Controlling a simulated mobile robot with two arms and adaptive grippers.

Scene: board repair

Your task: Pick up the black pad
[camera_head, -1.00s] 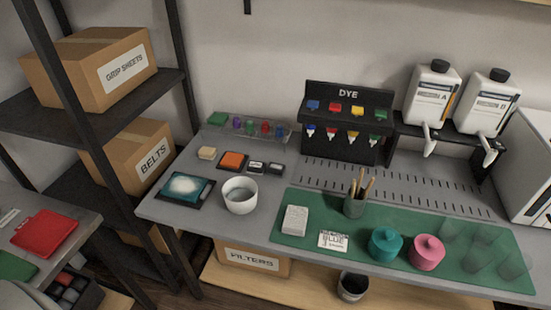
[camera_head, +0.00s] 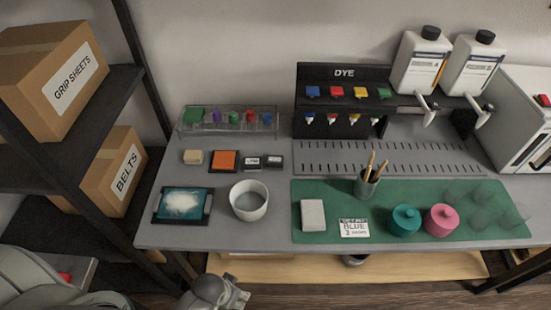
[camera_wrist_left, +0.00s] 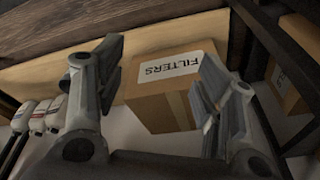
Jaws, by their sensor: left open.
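Two small dark blocks with pale labels, the left one (camera_head: 252,163) and the right one (camera_head: 274,161), lie side by side on the grey workbench (camera_head: 230,236). A square orange pad with a black border (camera_head: 224,161) lies just left of them. I cannot tell for sure which one is the black pad. My left gripper (camera_head: 236,294) is low at the bottom of the head view, in front of the bench and well away from these pieces. In the left wrist view its fingers (camera_wrist_left: 163,72) are apart with nothing between them. My right gripper is not in view.
A white bowl (camera_head: 249,201) and a teal tablet-like panel (camera_head: 183,205) stand in front of the pads. A clear rack (camera_head: 205,131) is behind. A green mat (camera_head: 385,228) with jars is to the right. A FILTERS box (camera_wrist_left: 160,100) sits under the bench.

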